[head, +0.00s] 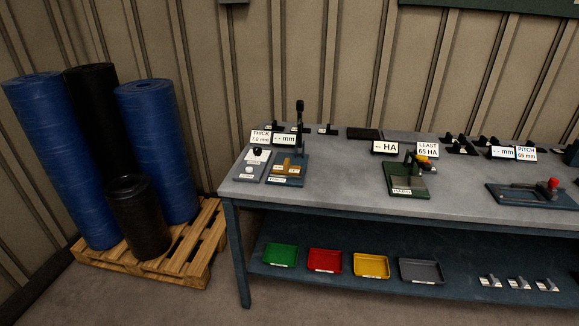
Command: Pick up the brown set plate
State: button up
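A brown piece (287,168), which looks like the brown set plate, is at the dark blue gauge stand (284,178) with the tall black lever, at the left of the grey bench. The stand's white label shows on its front edge, too small to read. Whether the brown piece lies loose or is fixed there, I cannot tell. My gripper is not in this view.
The grey bench (330,186) also holds a grey board (252,167) left of the stand, a green fixture (408,180) and a red-knobbed fixture (530,194). Coloured trays (325,262) sit on the lower shelf. Rolls stand on a pallet (170,260) at left.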

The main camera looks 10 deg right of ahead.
aim_at(286, 168)
jog(key=i+j, duration=0.1)
jog(key=i, duration=0.6)
jog(key=i+j, duration=0.15)
jog(key=i, duration=0.55)
